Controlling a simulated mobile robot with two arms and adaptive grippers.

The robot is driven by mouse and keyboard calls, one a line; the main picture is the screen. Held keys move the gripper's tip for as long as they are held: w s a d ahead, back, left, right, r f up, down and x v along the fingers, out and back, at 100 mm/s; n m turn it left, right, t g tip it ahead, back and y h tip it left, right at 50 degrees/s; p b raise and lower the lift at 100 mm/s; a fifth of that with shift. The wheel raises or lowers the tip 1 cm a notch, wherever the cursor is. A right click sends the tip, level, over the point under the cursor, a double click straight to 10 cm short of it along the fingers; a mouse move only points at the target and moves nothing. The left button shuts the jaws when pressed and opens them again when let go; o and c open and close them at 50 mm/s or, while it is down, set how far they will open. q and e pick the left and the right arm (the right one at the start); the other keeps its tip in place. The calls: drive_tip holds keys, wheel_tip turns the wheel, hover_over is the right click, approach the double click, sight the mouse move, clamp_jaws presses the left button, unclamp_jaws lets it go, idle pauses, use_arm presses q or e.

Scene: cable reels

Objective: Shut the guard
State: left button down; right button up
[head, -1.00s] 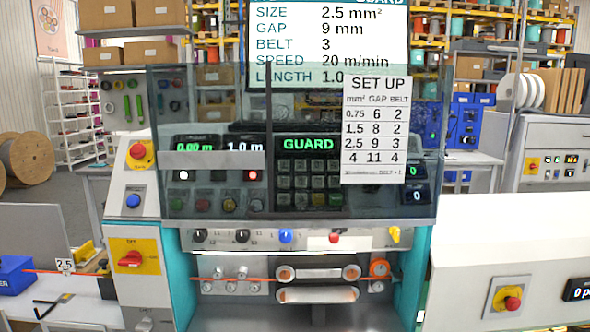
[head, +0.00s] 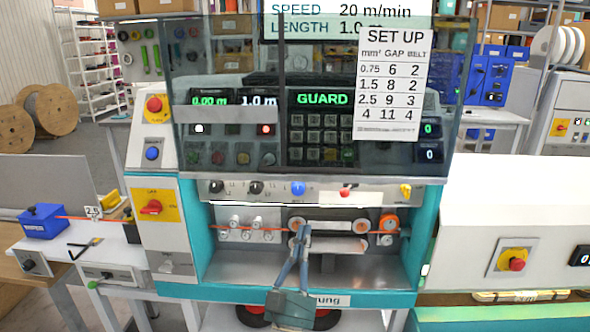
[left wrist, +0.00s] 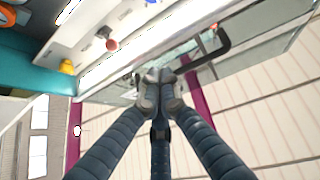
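The guard (head: 240,65) is a clear, smoky panel. It is raised in front of the machine's upper displays, and the working opening with its rollers (head: 328,226) below is uncovered. In the left wrist view the clear panel (left wrist: 262,48) shows with a black bar-shaped handle (left wrist: 216,52) just beyond the fingertips. My left gripper (head: 303,230) is in front of the opening, below the guard. In the left wrist view its fingers (left wrist: 160,84) meet at the tips, with nothing visible between them. Whether they touch the handle is unclear. My right gripper is not in view.
A set-up card (head: 392,85) hangs over the right of the guard. The green word GUARD lights the display (head: 322,99). Below are knobs (head: 298,188) and a red switch (head: 151,207). An orange cable runs from a blue unit (head: 42,221) into the machine.

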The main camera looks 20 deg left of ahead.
use_arm(q)
drive_tip(key=s+a+r+n+t+y, duration=0.1)
drive_tip(key=s+r+n+y, duration=0.15)
drive_tip(key=r, duration=0.25)
drive_tip(key=s+a+r+n+t+y, duration=0.1)
drive_tip(key=r+y, duration=0.2)
drive_tip(key=r, duration=0.2)
wheel_tip(320, 180, up, 9)
drive_tip(key=p, duration=0.6)
hover_over(291, 172)
drive_tip(key=s, duration=0.2)
drive_tip(key=shift+w+d+f, duration=0.1)
drive_tip(key=shift+d+f, duration=0.1)
drive_tip(key=shift+f, duration=1.1)
drive_tip(key=shift+d+f, duration=0.15)
drive_tip(key=shift+f, duration=1.15)
